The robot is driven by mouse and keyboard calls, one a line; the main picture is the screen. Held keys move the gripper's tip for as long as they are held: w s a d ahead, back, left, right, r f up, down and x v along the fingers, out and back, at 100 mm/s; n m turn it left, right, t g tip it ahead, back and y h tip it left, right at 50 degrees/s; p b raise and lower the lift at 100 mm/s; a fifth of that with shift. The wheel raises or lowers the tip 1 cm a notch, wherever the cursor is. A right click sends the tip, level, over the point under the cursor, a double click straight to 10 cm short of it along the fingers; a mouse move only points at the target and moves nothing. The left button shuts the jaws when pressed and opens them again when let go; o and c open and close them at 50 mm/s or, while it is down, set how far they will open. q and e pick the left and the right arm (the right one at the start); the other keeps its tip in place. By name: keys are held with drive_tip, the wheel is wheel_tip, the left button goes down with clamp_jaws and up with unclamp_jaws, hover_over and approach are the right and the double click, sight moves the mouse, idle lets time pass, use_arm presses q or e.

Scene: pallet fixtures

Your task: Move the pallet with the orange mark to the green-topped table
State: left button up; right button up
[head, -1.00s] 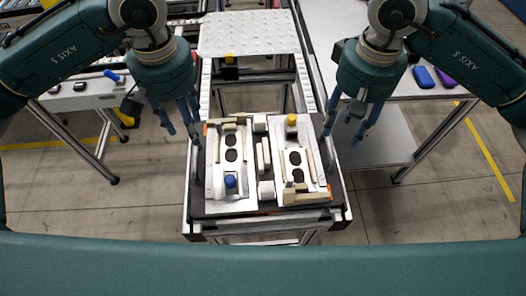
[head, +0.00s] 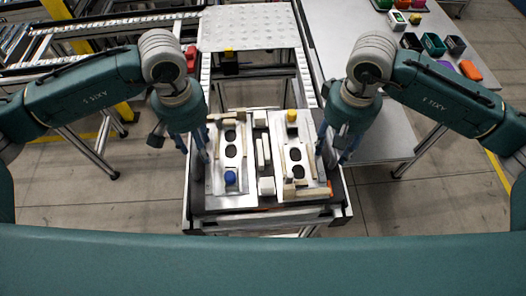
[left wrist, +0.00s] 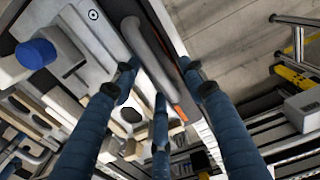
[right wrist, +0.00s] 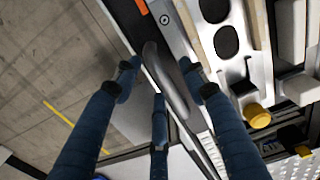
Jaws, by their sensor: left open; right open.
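The pallet (head: 210,203) is a dark tray with two light fixture plates on a roller conveyor frame in the head view. It carries a blue knob (head: 230,178) and a yellow knob (head: 292,116). An orange mark (left wrist: 180,112) shows on its edge in the left wrist view, another (right wrist: 142,7) in the right wrist view. My left gripper (head: 200,153) is open at the pallet's left side, its fingers around a grey handle (left wrist: 150,50). My right gripper (head: 333,152) is open at the right side, around another handle (right wrist: 168,80). Contact is unclear. No green-topped table is visible.
A perforated plate (head: 248,27) lies on the conveyor behind the pallet. A grey table (head: 345,25) stands at the right, with several bins and parts, including an orange one (head: 470,70). More conveyors (head: 100,38) are at the back left. Bare floor lies on both sides.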

use_arm(q)
drive_tip(key=shift+s, duration=0.15)
use_arm(e)
drive_tip(key=shift+s, duration=0.15)
use_arm(q)
clamp_jaws()
use_arm(e)
clamp_jaws()
use_arm(q)
drive_tip(key=shift+w+r, duration=0.25)
drive_tip(key=shift+w, duration=0.05)
use_arm(e)
drive_tip(key=shift+w+r, duration=0.25)
drive_tip(key=shift+w, duration=0.05)
